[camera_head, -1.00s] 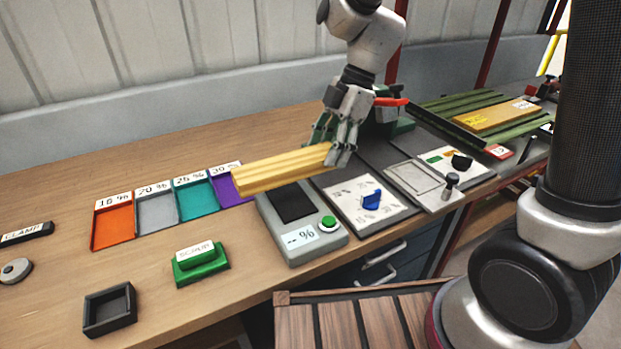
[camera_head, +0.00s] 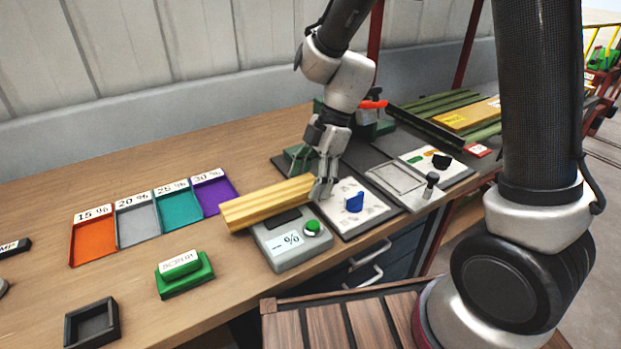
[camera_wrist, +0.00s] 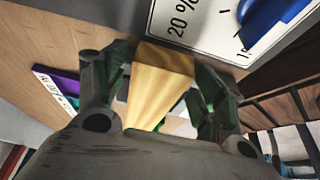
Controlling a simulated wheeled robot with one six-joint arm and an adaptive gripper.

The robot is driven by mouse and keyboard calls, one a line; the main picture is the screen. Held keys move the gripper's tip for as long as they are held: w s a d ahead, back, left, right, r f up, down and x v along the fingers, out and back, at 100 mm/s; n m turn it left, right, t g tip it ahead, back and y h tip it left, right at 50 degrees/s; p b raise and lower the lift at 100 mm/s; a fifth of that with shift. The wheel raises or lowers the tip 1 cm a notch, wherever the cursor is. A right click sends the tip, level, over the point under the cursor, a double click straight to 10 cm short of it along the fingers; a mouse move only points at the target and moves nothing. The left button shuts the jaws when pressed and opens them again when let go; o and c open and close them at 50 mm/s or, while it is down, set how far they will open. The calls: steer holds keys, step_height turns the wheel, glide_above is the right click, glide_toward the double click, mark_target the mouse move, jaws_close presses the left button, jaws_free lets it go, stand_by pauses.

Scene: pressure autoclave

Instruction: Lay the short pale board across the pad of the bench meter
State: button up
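The short pale board (camera_head: 262,204) is a yellowish wooden bar in the head view. It lies level over the bench meter (camera_head: 275,250), crossing above its dark pad (camera_head: 283,219) and hiding most of it. I cannot tell whether it touches the pad. The meter has a green button (camera_head: 312,228) and a display reading "%". My gripper (camera_head: 314,180) is at the board's right end.
Orange, grey, teal and purple trays (camera_head: 94,240) stand left of the meter. A panel with a blue knob (camera_head: 354,202) sits close right.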

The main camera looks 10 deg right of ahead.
steer(key=shift+r, duration=0.1)
steer(key=v, duration=1.2)
steer(key=s+d+r+m+t+h, duration=0.2)
steer(key=s+d+r+m+t, duration=0.1)
steer(key=s+d+m, duration=0.5)
steer(key=s+d+r+m+t+h, duration=0.2)
steer(key=s+d+m, duration=0.6)
steer(key=d+m, duration=0.6)
step_height(320, 180, up, 2)
steer(key=shift+s+d+m+t, duration=0.3)
steer(key=shift+d+t, duration=0.15)
steer(key=shift+t, duration=0.15)
